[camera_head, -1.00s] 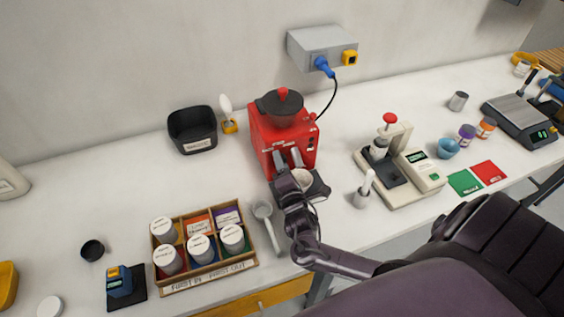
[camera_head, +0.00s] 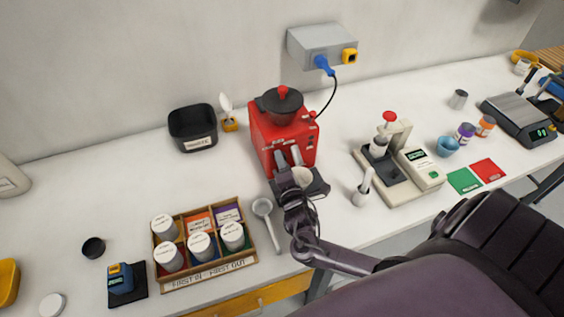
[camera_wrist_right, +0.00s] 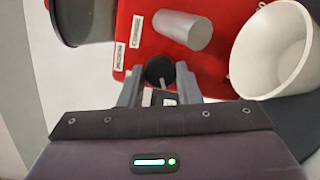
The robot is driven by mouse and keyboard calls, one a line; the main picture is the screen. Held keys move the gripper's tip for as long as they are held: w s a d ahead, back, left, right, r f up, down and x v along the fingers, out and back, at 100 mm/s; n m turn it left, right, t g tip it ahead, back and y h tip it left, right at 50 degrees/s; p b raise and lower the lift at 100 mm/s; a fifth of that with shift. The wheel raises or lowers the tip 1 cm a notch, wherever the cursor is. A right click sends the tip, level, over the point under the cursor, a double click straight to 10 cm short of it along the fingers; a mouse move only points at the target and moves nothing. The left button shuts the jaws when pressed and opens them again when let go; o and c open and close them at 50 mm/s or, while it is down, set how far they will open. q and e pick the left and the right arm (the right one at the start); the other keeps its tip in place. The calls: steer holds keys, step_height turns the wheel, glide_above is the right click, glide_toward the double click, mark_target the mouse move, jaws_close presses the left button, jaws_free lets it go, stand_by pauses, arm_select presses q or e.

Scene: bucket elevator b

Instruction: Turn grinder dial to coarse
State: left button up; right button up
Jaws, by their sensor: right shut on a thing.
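The red grinder (camera_head: 284,132) stands against the back of the counter with a dark hopper on top. In the right wrist view its red front (camera_wrist_right: 150,45) fills the upper middle, with small white labels beside a silver spout. The black dial (camera_wrist_right: 160,70) sits low on that front. My right gripper (camera_wrist_right: 160,82) has its fingers on either side of the dial and is shut on it. In the head view the right gripper (camera_head: 288,160) reaches the grinder's front from below. A white cup (camera_wrist_right: 270,50) is close on the right. My left gripper is not in view.
A wooden rack (camera_head: 205,278) of white-lidded jars stands left of the arm, with a white scoop (camera_head: 267,222) beside it. A press on a scale (camera_head: 400,170) stands to the right. A black bin (camera_head: 192,128) is at the back left.

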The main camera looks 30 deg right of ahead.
steer(key=m+p, duration=0.1)
steer(key=m, duration=0.4)
steer(key=m+y+p, duration=0.1)
steer(key=m, duration=0.4)
steer(key=shift+g, duration=0.4)
steer(key=shift+m, duration=0.4)
steer(key=o, duration=1)
steer(key=shift+d+r, duration=0.1)
steer(key=shift+c, duration=0.2)
steer(key=b+v, duration=0.2)
steer(key=v, duration=0.5)
steer(key=shift+s, duration=0.45)
steer(key=shift+s, duration=0.1)
